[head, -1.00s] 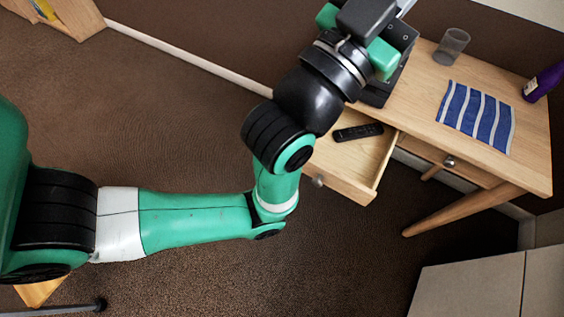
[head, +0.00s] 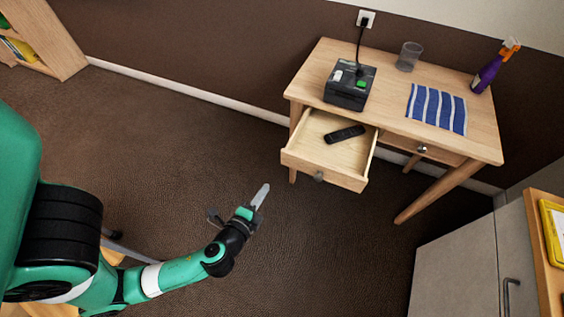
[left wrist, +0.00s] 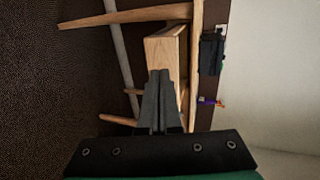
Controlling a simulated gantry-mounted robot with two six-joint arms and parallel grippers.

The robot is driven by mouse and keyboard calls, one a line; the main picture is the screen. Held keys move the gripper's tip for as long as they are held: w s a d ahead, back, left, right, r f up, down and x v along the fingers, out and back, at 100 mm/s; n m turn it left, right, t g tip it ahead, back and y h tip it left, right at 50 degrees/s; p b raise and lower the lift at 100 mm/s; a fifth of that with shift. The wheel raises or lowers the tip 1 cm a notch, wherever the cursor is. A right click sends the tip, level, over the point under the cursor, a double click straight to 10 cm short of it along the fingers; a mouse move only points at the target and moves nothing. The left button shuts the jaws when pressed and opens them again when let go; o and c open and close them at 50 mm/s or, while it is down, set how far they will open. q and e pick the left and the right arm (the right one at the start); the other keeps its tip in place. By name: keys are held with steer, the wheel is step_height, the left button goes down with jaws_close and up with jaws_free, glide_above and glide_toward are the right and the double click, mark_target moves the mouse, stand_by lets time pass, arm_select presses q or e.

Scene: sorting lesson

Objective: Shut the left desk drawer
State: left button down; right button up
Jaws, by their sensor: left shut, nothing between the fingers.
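The left desk drawer (head: 308,168) is pulled out from the wooden desk (head: 390,115), with a round knob (head: 319,176) on its front. A black remote (head: 345,134) lies inside it. My left gripper (head: 262,192) is shut and empty, in front of the drawer and to its left, clear of it. In the left wrist view the desk appears turned on its side. There the drawer (left wrist: 160,55) shows beyond the closed fingertips (left wrist: 159,72), which overlap its lower edge in the picture. My right gripper is not in view.
On the desk are a black box with a green button (head: 350,88), corded to a wall socket (head: 366,19), a glass (head: 408,56), a striped cloth (head: 437,107) and a purple spray bottle (head: 488,72). A grey cabinet (head: 455,265) stands front right. Floor before the drawer is open.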

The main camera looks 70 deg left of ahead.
mark_target(286, 157)
arm_select(q)
steer(key=b+x, duration=0.1)
steer(key=x, duration=0.3)
steer(key=b+x, duration=0.1)
steer(key=x, duration=0.4)
steer(key=r+b+x, duration=0.1)
steer(key=x, duration=0.3)
steer(key=shift+w+a, duration=0.2)
steer(key=shift+a, duration=0.1)
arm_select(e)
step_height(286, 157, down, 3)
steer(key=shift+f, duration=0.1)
arm_select(q)
steer(key=shift+w+a, duration=0.15)
